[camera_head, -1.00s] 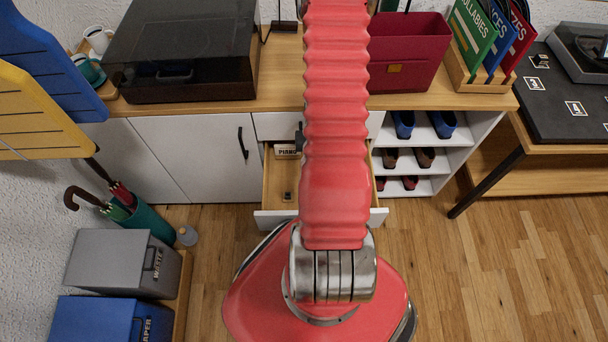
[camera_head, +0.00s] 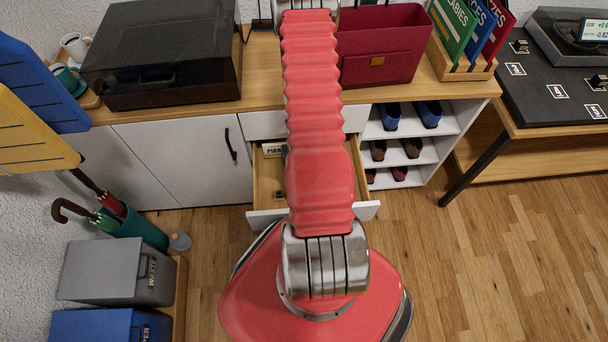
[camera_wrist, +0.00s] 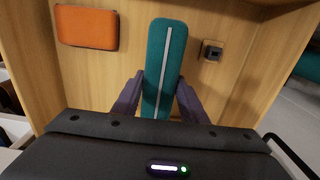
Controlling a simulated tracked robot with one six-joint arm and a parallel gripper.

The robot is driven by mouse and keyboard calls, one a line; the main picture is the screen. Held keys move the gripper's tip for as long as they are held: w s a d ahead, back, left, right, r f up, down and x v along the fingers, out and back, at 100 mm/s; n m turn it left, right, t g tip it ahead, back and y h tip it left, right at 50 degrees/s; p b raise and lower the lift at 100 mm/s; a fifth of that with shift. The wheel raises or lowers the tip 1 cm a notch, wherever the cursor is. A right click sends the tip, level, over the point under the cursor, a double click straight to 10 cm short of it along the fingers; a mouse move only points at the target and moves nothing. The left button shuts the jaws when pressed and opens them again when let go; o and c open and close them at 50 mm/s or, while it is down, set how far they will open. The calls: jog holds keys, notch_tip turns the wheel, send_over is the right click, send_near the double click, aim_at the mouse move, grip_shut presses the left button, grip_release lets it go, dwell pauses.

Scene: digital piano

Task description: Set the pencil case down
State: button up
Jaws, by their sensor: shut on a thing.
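The pencil case (camera_wrist: 154,70) is a long teal case with rounded ends and a pale grey strip along its length. In the wrist view it lies between the two dark purple fingers of my gripper (camera_wrist: 159,90), which is shut on it. The near end of the case is hidden by the gripper body. Below it is the wooden inside of the open drawer (camera_wrist: 215,85). I cannot tell whether the case touches the drawer floor. In the head view my red arm hides the gripper and case; the open drawer (camera_head: 270,180) shows beside it.
An orange case (camera_wrist: 87,27) and a small dark block (camera_wrist: 211,51) lie in the drawer on either side. The worktop above holds a black-lidded box (camera_head: 165,50) and a dark red bag (camera_head: 380,45). Shoe shelves (camera_head: 440,150) stand to the right; the floor at right is clear.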

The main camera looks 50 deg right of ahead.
jog(key=shift+f, duration=2)
jog(key=o, duration=1.1)
jog(key=shift+f, duration=0.1)
jog(key=shift+r, duration=6.1)
